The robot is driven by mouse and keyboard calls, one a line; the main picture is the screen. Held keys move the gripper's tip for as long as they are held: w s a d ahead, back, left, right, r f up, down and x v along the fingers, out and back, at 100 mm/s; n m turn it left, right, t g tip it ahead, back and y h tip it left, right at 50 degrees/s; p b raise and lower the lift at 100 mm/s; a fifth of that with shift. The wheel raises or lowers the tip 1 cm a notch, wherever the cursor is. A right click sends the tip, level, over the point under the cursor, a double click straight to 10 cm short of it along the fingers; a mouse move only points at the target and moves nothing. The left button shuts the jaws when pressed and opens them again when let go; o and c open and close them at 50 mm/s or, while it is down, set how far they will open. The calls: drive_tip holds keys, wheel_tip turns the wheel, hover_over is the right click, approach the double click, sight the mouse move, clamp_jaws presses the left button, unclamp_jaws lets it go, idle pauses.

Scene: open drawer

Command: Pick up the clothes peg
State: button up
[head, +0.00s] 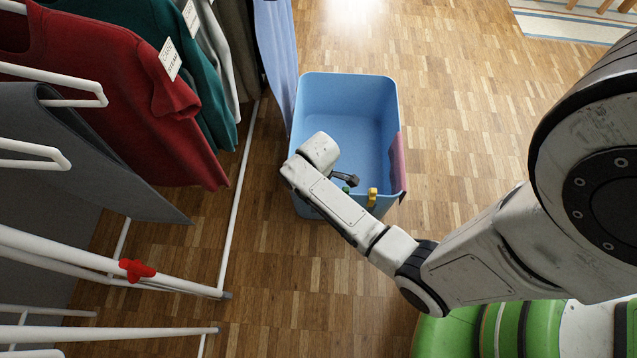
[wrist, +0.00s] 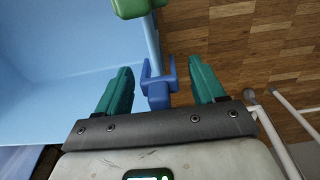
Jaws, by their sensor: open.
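A blue clothes peg (wrist: 158,88) sits on the rim of the light blue bin in the wrist view. My gripper (wrist: 162,74) is open, with one teal finger on each side of this peg and a visible gap on both sides. A green peg (wrist: 135,8) is on the same rim, beyond the fingertips. In the head view a yellow peg (head: 372,197) is on the bin's near rim. The blue peg is hidden behind my arm there. A red peg (head: 137,270) is on the white drying rack at the left.
The light blue bin (head: 347,95) stands on the wooden floor, with a pink cloth (head: 398,163) over its right rim. Clothes hang on the rack (head: 180,283) at the left, close to the bin. Floor (head: 450,130) right of the bin is clear.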

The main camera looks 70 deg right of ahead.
drive_tip(key=shift+f, duration=0.35)
drive_tip(key=shift+r, duration=0.1)
drive_tip(key=c, duration=1.1)
drive_tip(key=shift+r, duration=0.1)
drive_tip(key=shift+r+p, duration=0.3)
drive_tip(key=r, duration=0.1)
drive_tip(key=r+p, duration=0.2)
drive_tip(key=shift+s+r, duration=0.15)
drive_tip(key=shift+s, duration=0.1)
drive_tip(key=s+r+p, duration=0.2)
drive_tip(key=s+r, duration=0.1)
drive_tip(key=s, duration=0.1)
drive_tip(key=s+a+r+p, duration=0.1)
drive_tip(key=s+r+p, duration=0.2)
drive_tip(key=s, duration=0.2)
drive_tip(key=s+r+p, duration=0.2)
drive_tip(key=s+r, duration=0.1)
drive_tip(key=s, duration=0.1)
drive_tip(key=shift+s+a, duration=0.15)
drive_tip(key=shift+a, duration=0.25)
